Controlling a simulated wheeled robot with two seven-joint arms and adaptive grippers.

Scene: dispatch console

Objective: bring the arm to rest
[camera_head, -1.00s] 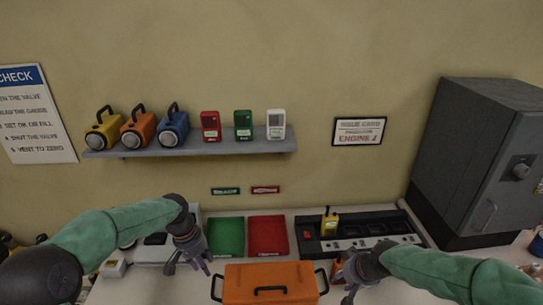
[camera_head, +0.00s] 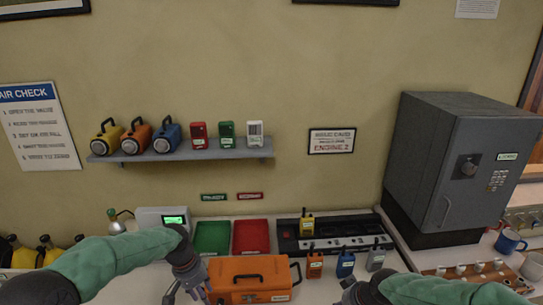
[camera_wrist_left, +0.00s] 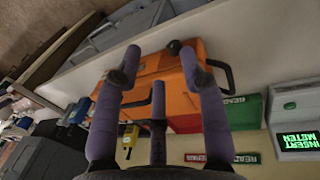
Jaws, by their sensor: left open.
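My left gripper (camera_head: 187,288) hangs over the front of the counter, just left of an orange case (camera_head: 232,268). In the left wrist view its purple fingers (camera_wrist_left: 160,58) are spread with nothing between them, and the orange case (camera_wrist_left: 178,100) lies beyond them. My right gripper (camera_head: 352,290) is at the bottom edge of the head view, right of the case. Its fingers are partly cut off and too unclear to judge.
Orange, blue and grey radios (camera_head: 345,264) stand right of the case. Behind are green (camera_head: 212,238) and red (camera_head: 251,236) trays and a charger (camera_head: 345,228) holding a yellow radio. A grey safe (camera_head: 455,170) stands right; a wall shelf (camera_head: 180,154) holds lamps and meters.

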